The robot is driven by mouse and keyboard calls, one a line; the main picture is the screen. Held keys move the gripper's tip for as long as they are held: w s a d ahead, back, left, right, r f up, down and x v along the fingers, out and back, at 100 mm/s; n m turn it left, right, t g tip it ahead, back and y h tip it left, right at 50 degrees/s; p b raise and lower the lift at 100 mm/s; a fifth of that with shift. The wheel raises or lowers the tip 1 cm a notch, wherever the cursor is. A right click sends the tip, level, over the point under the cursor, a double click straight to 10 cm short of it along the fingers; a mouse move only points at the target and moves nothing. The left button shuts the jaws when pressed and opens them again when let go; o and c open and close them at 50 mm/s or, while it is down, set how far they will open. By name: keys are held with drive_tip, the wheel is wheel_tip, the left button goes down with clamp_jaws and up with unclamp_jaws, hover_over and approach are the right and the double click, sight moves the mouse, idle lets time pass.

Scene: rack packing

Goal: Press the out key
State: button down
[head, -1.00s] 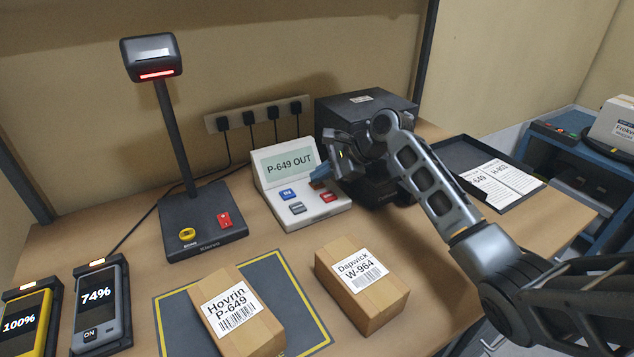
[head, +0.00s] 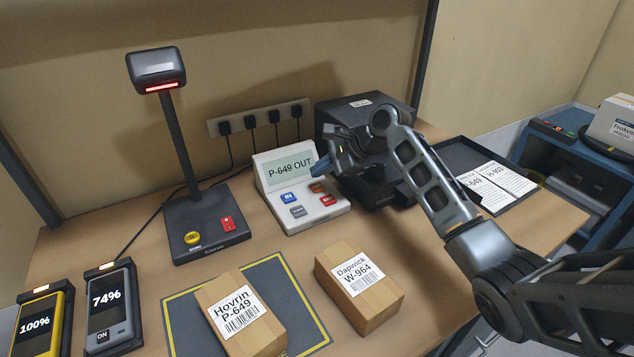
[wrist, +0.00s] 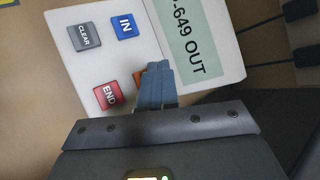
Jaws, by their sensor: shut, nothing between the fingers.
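The white keypad unit (head: 273,207) stands on the bench, and its display (head: 289,169) reads "P-649 OUT". Its orange key (head: 318,187), in the out key's place, is at the upper right of the key group, above the red END key (head: 327,200). My gripper (head: 321,167) is shut and empty, its blue fingertips just above the orange key, apparently clear of it. In the wrist view the shut fingertips (wrist: 157,70) cover most of the orange key (wrist: 138,80), whose label is hidden. The blue IN key (wrist: 124,26) and grey CLEAR key (wrist: 84,36) show there.
A black printer-like box (head: 362,112) stands close behind my gripper. A scanner stand (head: 208,228) is left of the keypad. Two cartons, Hovrin P-649 (head: 240,315) and Dapwick W-964 (head: 359,290), lie in front, the Hovrin one on a yellow-edged mat (head: 184,310).

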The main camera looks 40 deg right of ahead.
sight(321, 188)
drive_tip(key=shift+r, duration=1.8)
